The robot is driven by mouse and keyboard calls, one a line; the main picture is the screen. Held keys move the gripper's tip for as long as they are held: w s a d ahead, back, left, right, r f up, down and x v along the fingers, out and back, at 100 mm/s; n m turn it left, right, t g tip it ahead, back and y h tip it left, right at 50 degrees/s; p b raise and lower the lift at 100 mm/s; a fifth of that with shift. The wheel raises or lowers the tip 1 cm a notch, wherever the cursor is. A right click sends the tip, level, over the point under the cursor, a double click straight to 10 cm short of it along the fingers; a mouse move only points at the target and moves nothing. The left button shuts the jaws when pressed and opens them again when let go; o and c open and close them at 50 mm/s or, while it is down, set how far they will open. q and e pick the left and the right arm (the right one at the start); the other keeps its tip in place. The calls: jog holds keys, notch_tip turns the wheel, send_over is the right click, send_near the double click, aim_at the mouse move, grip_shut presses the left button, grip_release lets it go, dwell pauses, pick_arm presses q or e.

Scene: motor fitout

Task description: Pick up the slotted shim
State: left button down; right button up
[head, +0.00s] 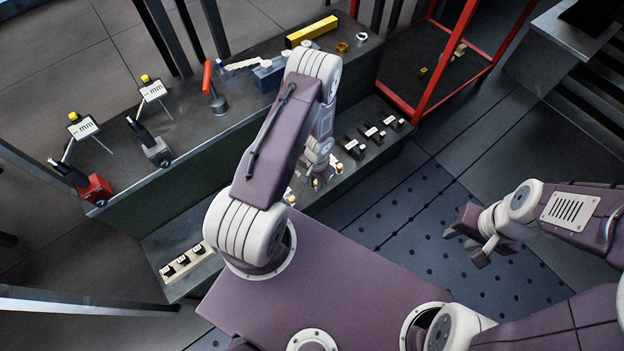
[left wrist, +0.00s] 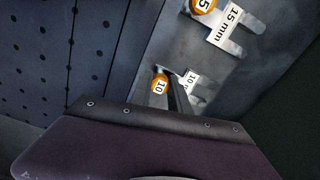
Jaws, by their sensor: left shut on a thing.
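In the left wrist view, a slotted shim with an orange disc marked 10 and a white 10 mm label (left wrist: 159,86) is at the jaws of my left gripper (left wrist: 175,88), which is shut on it. The fingers cover part of this shim. A larger grey slotted shim marked 15 mm (left wrist: 236,28) lies on the grey shelf beyond it. In the head view my left gripper (head: 316,182) is low over the lower shelf, and my arm hides much of that place. My right gripper (head: 466,246) is open and empty above the dotted floor plate at the right.
The lower shelf (head: 222,233) also holds several black blocks with white labels (head: 370,132) and a pale strip with black pieces (head: 187,262). The upper bench (head: 190,125) carries a red-handled tool (head: 212,88) and a yellow bar (head: 312,31). A red-framed cart (head: 416,100) stands behind.

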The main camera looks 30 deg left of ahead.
pick_arm(q)
jog(key=r+p, duration=0.6)
jog(key=p, duration=0.1)
jog(key=shift+w, duration=0.2)
jog(key=w+d+r+p, duration=0.5)
jog(key=w+p, duration=0.3)
jog(key=w, duration=0.2)
jog(key=shift+d, duration=0.2)
